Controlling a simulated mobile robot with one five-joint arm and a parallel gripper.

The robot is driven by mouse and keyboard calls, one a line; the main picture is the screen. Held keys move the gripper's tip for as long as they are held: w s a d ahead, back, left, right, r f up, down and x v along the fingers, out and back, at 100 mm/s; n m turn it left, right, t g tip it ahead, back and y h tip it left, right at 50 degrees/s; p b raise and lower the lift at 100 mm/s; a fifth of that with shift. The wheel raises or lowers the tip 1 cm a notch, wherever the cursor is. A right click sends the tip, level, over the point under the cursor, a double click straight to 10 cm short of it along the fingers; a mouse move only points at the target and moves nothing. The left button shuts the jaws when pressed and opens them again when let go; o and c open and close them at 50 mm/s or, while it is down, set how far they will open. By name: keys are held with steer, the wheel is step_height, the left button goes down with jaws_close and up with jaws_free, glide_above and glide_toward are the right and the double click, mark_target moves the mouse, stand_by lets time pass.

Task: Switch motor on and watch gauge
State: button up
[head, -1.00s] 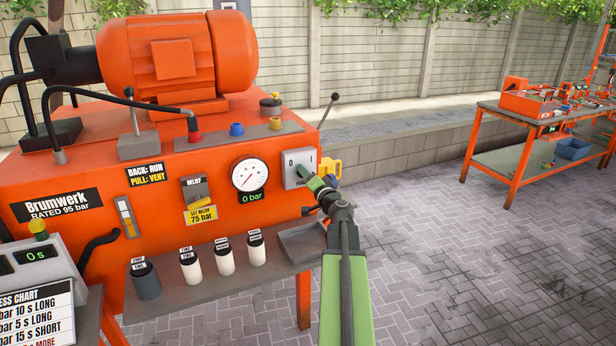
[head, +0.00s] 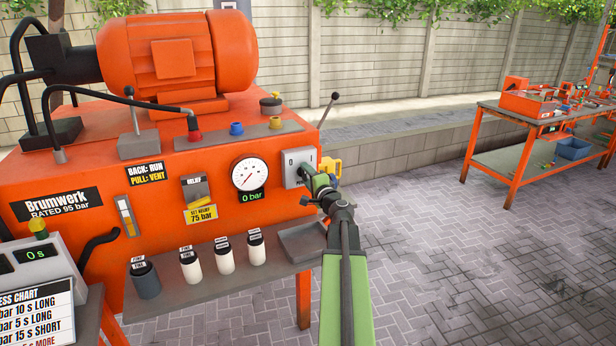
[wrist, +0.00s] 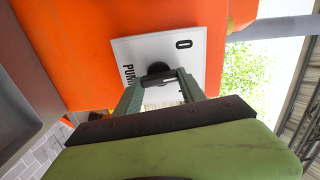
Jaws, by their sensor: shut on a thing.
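The motor switch is a dark knob (wrist: 160,72) on a pale grey plate (head: 291,160) marked "0" and "PUMP", on the right of the orange machine's front. The plate also shows in the wrist view (wrist: 135,48). My gripper (wrist: 163,90) is shut on the knob, its green fingers on either side. In the head view my gripper (head: 315,184) covers most of the knob. The round white gauge (head: 249,174) is left of the plate, and its display reads 0 bar. The large orange motor (head: 175,60) sits on top of the machine.
A relief lever (head: 195,190) with a yellow "75 bar" label is left of the gauge. Several small canisters (head: 223,256) stand on the shelf below. A yellow part (head: 330,167) sticks out behind the switch plate. An orange workbench (head: 530,130) stands far right; the paving between is clear.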

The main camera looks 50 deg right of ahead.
steer(key=shift+s+f+m, duration=0.1)
steer(key=shift+m, duration=1.8)
steer(key=shift+f+m, duration=0.1)
steer(key=shift+m, duration=2.1)
steer(key=o, duration=1.4)
steer(key=shift+c, duration=0.2)
